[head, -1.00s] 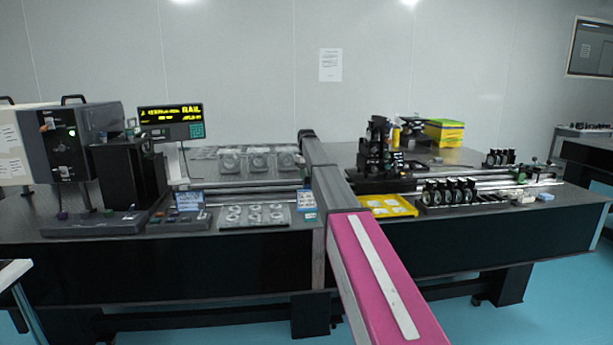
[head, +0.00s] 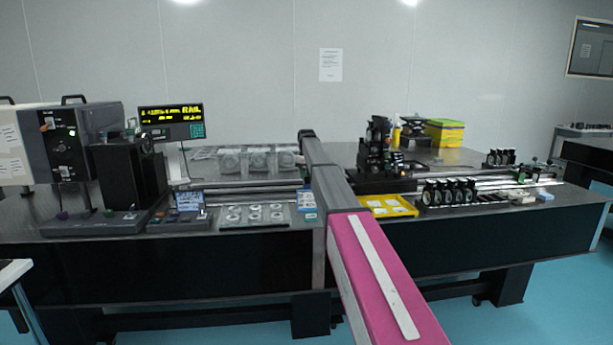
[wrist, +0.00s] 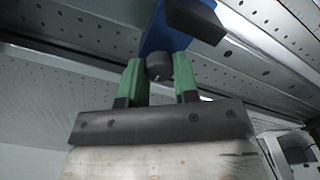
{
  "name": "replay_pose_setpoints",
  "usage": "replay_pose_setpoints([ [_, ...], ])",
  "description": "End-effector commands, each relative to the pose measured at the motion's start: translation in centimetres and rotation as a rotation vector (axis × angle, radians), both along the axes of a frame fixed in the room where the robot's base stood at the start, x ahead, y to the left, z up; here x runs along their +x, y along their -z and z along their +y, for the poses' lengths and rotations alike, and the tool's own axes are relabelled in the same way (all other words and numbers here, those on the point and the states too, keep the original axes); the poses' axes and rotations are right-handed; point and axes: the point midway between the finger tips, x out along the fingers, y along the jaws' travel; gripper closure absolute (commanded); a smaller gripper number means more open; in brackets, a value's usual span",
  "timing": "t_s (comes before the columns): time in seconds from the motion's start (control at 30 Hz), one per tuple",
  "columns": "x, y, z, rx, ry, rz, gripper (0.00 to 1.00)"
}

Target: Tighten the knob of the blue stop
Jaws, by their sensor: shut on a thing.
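In the wrist view the blue stop (wrist: 160,30) is at the top centre, against a perforated metal surface. Its dark grey round knob (wrist: 158,67) with a small light mark sits just below the blue body. My gripper (wrist: 159,77) has two green fingers, one on each side of the knob, and is shut on it. A dark block (wrist: 196,19) beside the blue body covers part of it. In the head view my pink arm crosses the table, and I cannot make out my gripper or the blue stop.
Metal rails (head: 490,184) run along the table right of my arm. A yellow tray (head: 388,206), a row of black mounts (head: 450,191) and a clear tray of rings (head: 254,216) stand near the front edge. A dark instrument (head: 125,176) stands at left.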

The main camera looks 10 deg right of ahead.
Motion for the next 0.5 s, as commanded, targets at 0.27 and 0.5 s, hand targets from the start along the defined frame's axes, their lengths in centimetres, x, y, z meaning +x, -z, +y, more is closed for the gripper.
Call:
replay_pose_setpoints([
  [0.27, 0.04, -0.06, 0.00, 0.000, 0.000, -0.001, 0.46],
  [0.5, 0.03, -0.09, -0.01, 0.001, 0.001, -0.001, 0.46],
])
